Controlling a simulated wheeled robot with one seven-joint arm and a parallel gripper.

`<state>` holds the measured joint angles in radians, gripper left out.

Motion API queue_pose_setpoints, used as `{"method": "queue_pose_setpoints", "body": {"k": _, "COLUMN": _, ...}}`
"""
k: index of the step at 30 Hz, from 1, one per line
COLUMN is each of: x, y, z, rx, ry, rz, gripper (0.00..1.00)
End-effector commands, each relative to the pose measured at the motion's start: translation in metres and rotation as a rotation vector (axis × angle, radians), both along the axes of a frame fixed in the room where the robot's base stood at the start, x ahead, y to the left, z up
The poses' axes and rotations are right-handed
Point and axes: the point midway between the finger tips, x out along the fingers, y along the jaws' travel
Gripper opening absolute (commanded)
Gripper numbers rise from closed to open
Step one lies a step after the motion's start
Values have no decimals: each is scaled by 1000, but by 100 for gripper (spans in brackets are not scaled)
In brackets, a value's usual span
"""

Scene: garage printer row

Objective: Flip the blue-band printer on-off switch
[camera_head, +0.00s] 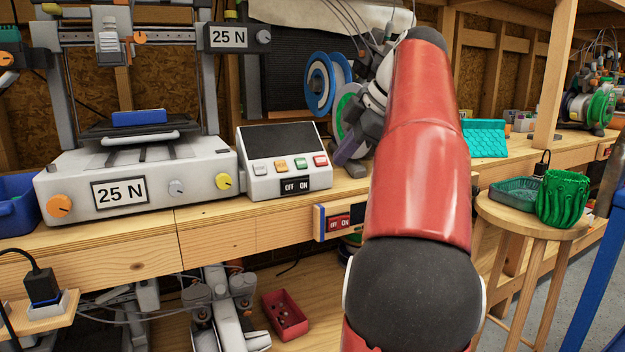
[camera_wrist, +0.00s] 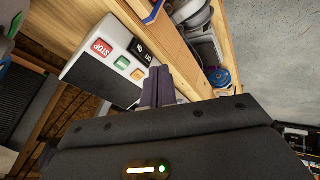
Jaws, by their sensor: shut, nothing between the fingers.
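A small switch panel with a blue band at its left end (camera_head: 320,222) is fixed to the bench's front edge in the head view. It has a red OFF/ON label, and my arm hides its right part. A white control box (camera_head: 257,183) stands above it on the bench, with coloured buttons and a black OFF/ON label. The box also shows in the wrist view (camera_wrist: 88,72), turned, with a red STOP button. My gripper (camera_head: 343,156) is shut and empty, just right of the box. Its fingers (camera_wrist: 155,85) show close to the box's label side; contact cannot be told.
A large white printer marked 25 N (camera_head: 150,170) stands left of the box. Spools (camera_head: 320,85) stand behind. A stool (camera_head: 525,218) with a green pot (camera_head: 563,198) and a green tray (camera_head: 515,193) is at right. A red bin (camera_head: 285,315) lies below the bench.

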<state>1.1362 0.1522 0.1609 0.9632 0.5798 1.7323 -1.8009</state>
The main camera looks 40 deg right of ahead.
Motion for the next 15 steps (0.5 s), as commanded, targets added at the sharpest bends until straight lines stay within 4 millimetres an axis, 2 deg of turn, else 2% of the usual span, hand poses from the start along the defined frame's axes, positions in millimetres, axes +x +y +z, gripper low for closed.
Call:
{"method": "queue_pose_setpoints", "body": {"k": 5, "x": 6, "y": 2, "z": -9, "rx": 0, "ry": 1, "rz": 0, "gripper": 0}}
{"method": "queue_pose_setpoints", "body": {"k": 15, "x": 44, "y": 11, "z": -63, "rx": 2, "ry": 3, "rz": 0, "gripper": 0}}
